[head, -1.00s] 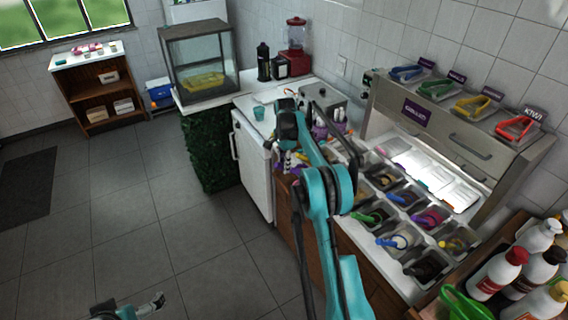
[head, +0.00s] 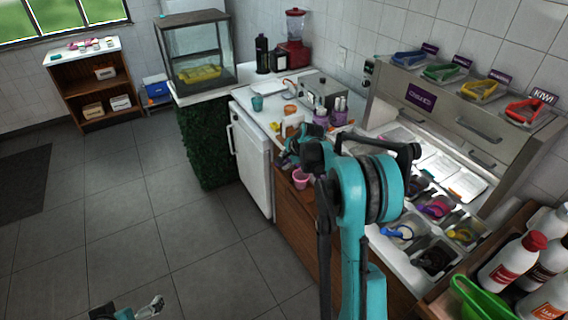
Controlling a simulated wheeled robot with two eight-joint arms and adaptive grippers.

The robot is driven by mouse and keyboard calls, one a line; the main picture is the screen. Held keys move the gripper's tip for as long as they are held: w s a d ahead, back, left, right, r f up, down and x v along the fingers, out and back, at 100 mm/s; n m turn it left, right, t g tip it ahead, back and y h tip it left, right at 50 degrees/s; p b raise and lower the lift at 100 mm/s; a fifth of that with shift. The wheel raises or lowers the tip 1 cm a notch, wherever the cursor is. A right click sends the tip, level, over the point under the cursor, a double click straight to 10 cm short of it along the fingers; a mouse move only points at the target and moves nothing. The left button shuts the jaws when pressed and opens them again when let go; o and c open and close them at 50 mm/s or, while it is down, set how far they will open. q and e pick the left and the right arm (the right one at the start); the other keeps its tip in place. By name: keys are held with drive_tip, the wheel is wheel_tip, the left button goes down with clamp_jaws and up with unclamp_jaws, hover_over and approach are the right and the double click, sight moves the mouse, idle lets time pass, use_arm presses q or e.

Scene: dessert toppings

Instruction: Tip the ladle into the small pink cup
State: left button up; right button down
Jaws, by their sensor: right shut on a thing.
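The small pink cup (head: 301,178) is at the front edge of the counter, just below my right gripper. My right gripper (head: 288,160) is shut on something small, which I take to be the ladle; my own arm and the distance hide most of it. I cannot make out the ladle's bowl or its tilt. My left gripper (head: 152,307) is low at the bottom left over the floor, far from the cup. Its finger opening is too small to judge.
Topping bins with coloured scoops, such as a blue scoop (head: 399,232), fill the counter right of my arm. Sauce bottles (head: 512,262) stand at bottom right. A teal cup (head: 257,102) stands on the white cabinet.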

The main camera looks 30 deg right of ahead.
drive_tip(key=s+f+t+y+b, duration=0.1)
drive_tip(key=s+f+t+b, duration=0.5)
drive_tip(key=t+b, duration=0.7)
drive_tip(key=shift+d+f+b, duration=0.25)
drive_tip(key=shift+f+b, duration=0.45)
drive_tip(key=shift+b, duration=0.35)
drive_tip(key=shift+s, duration=0.1)
drive_tip(key=shift+r, duration=0.1)
idle(1.8)
